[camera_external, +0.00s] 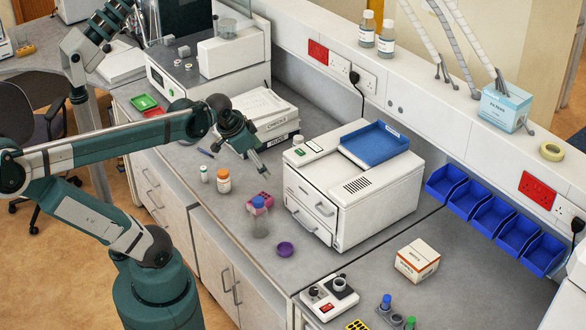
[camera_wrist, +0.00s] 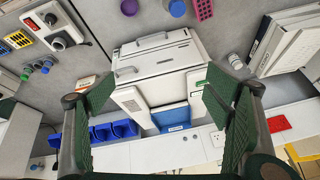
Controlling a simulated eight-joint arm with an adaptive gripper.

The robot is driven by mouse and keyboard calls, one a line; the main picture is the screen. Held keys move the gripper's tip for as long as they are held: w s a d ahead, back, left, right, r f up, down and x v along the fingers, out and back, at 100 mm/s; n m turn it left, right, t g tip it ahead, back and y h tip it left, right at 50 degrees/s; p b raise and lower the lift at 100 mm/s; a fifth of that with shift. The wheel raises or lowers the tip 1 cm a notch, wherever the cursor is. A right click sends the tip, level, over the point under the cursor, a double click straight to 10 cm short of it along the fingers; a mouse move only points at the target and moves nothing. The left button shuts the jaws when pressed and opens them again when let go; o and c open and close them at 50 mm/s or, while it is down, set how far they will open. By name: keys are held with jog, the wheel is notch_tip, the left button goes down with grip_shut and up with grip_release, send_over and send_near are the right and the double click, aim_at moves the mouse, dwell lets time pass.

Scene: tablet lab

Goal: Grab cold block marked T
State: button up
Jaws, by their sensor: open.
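My gripper (camera_external: 264,170) is open and empty, held above the bench near the white machine. Its two green-padded fingers show wide apart in the wrist view (camera_wrist: 160,88). No letter T is readable on any block in either view. A pink block with holes (camera_external: 265,197) stands on the bench below my gripper, partly hidden by a blue-capped bottle; it also shows at the top edge of the wrist view (camera_wrist: 204,9). A yellow block with dark holes (camera_external: 357,325) is cut off at the bottom edge; a yellow block also shows at the wrist view's left (camera_wrist: 19,40).
The white machine (camera_external: 350,205) with a blue tray (camera_external: 375,143) on top stands right of my gripper. The blue-capped bottle (camera_external: 259,218), purple bowl (camera_external: 285,249) and orange bottle (camera_external: 224,181) stand nearby. Blue bins (camera_external: 492,221) line the wall. Bench right of the machine is partly clear.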

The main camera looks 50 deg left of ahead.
jog(key=w+a+m+g, duration=0.2)
jog(key=w+a+m, duration=0.2)
jog(key=a, duration=0.3)
jog(key=w+a+f+m+g, duration=0.1)
jog(key=w+a+m+g, duration=0.1)
jog(key=w+a+m, duration=0.3)
jog(key=w+a+m+g, duration=0.2)
jog(key=a+m, duration=0.1)
jog(key=a, duration=0.5)
jog(key=shift+h, duration=0.3)
notch_tip(320, 180, down, 30)
jog(key=shift+r+b, duration=0.25)
jog(key=shift+b, duration=0.2)
jog(key=shift+f, duration=1.3)
jog(key=shift+f, duration=0.15)
jog(key=shift+w+f, duration=0.2)
jog(key=shift+f, duration=2.2)
jog(key=shift+c, duration=0.2)
